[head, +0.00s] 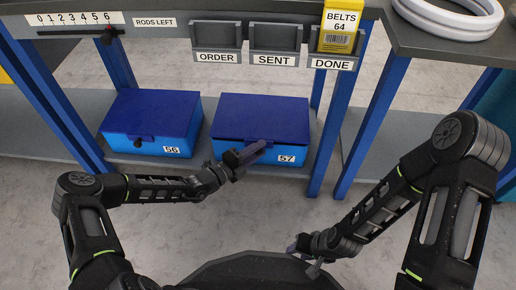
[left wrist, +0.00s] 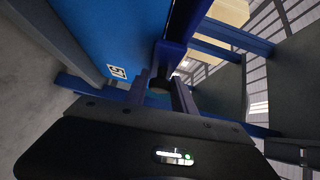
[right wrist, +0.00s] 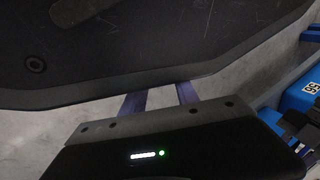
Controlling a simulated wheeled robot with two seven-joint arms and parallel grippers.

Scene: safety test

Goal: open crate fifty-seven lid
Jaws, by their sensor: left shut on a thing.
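Crate fifty-seven (head: 292,148) is a blue box with a "57" label on the lower shelf. Its dark blue lid (head: 260,114) lies over the top, with a thin dark line under its front edge; I cannot tell whether it is slightly raised. My left gripper (head: 254,152) is at the crate's front, shut on the dark lid knob (left wrist: 160,86), which the fingers mostly hide in the head view. The crate's blue face (left wrist: 125,32) fills the upper left of the left wrist view. My right gripper (head: 298,246) is low, away from the crates, open and empty.
Crate fifty-six (head: 150,147), lid shut, stands left of crate fifty-seven. Blue posts (head: 328,140) flank the shelf. The grey bench above carries ORDER, SENT and DONE holders, with a yellow BELTS card (head: 337,30) in DONE. White rings (head: 447,18) lie at the upper right.

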